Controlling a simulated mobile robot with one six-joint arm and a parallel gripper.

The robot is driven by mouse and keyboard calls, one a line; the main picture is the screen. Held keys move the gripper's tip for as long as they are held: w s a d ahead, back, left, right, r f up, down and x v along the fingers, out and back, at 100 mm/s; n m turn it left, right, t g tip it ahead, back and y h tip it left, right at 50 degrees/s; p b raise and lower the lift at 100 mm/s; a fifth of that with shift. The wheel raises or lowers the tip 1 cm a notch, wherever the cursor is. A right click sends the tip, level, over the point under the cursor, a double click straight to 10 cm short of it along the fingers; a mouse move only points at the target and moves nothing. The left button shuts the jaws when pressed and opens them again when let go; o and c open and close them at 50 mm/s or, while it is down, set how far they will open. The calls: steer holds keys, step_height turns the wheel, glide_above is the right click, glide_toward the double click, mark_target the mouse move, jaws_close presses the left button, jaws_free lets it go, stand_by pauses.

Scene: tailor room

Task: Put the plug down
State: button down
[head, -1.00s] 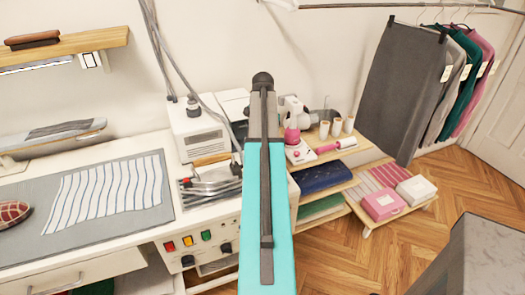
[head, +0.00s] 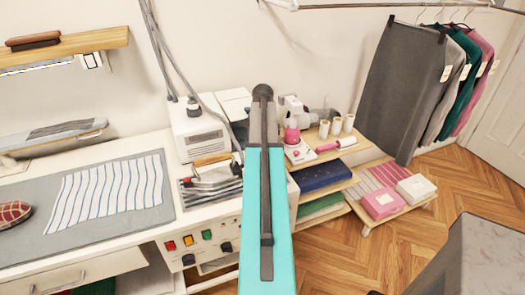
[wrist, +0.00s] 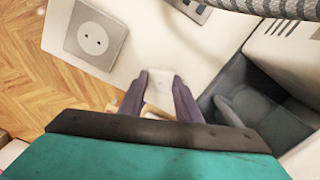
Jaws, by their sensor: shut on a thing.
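My gripper (wrist: 158,98) shows in the wrist view, with its two dark purple fingers pointing up the picture. It is shut on a small white plug (wrist: 160,92), which sits between the fingertips. The plug is held over or against a white surface (wrist: 150,45); I cannot tell whether it touches. In the head view my turquoise arm fills the middle and hides the gripper and plug.
A grey square socket (wrist: 96,40) with two holes is up and left of the plug. A dark grey open bin (wrist: 262,105) lies close on the right. The head view shows a white worktable (head: 130,225) and a low shelf with boxes (head: 382,205).

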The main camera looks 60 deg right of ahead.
steer(key=shift+f, duration=0.6)
stand_by(0.3)
steer(key=c, duration=1.3)
jaws_free()
step_height(320, 180, up, 13)
steer(key=b, duration=0.2)
steer(key=shift+r, duration=0.15)
